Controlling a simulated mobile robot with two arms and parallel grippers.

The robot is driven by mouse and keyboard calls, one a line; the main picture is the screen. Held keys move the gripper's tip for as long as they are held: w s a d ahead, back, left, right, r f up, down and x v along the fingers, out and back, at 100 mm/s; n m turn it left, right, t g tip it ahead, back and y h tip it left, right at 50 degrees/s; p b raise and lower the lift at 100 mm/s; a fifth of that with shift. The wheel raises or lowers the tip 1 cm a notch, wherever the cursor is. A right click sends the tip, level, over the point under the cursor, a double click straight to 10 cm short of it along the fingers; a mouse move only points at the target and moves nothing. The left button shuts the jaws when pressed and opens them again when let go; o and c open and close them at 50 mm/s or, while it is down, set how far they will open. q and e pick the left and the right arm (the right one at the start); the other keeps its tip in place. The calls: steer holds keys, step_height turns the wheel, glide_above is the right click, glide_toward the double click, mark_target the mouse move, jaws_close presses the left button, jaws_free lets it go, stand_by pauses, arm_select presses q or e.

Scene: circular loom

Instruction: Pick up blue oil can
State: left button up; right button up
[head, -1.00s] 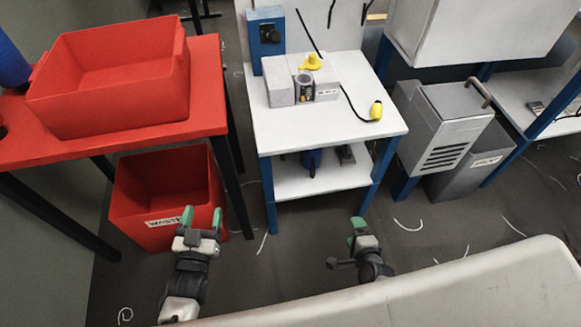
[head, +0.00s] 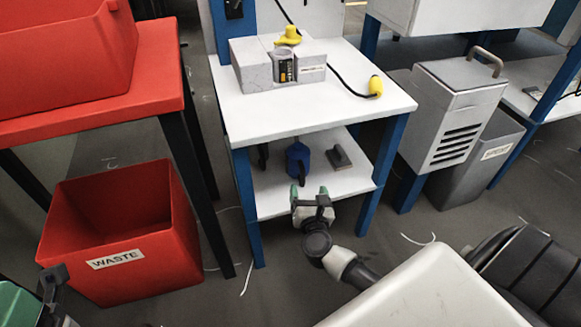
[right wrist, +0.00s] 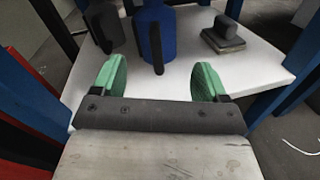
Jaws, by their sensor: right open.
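The blue oil can (head: 297,158) stands upright on the lower shelf of the white table, with a dark handle facing me. In the right wrist view the blue oil can (right wrist: 155,32) is straight ahead, its top cut off by the frame edge. My right gripper (head: 310,192) is at the front edge of the lower shelf, just short of the can. In the right wrist view its green fingers (right wrist: 157,80) are wide apart with nothing between them. My left gripper (head: 20,300) shows only partly at the lower left corner, and its jaws cannot be judged.
On the lower shelf (head: 270,195), a dark can (right wrist: 103,27) stands left of the blue can and a grey block-like tool (head: 339,158) lies right of it. The upper tabletop (head: 330,105) hangs above. Blue legs (head: 384,165) flank the shelf. A red waste bin (head: 120,235) stands left.

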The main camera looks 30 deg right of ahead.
mark_target(303, 172)
steer(key=b+x, duration=0.1)
steer(key=x, duration=0.3)
steer(key=shift+w+d, duration=0.15)
steer(key=shift+w, duration=0.1)
steer(key=x, duration=0.1)
steer(key=b+x, duration=0.1)
steer(key=x, duration=0.1)
steer(key=b+x, duration=0.1)
steer(key=x, duration=0.1)
steer(key=shift+w+r, duration=0.15)
steer(key=shift+r, duration=0.1)
steer(key=shift+a, duration=0.25)
jaws_close()
steer(key=shift+r, duration=0.1)
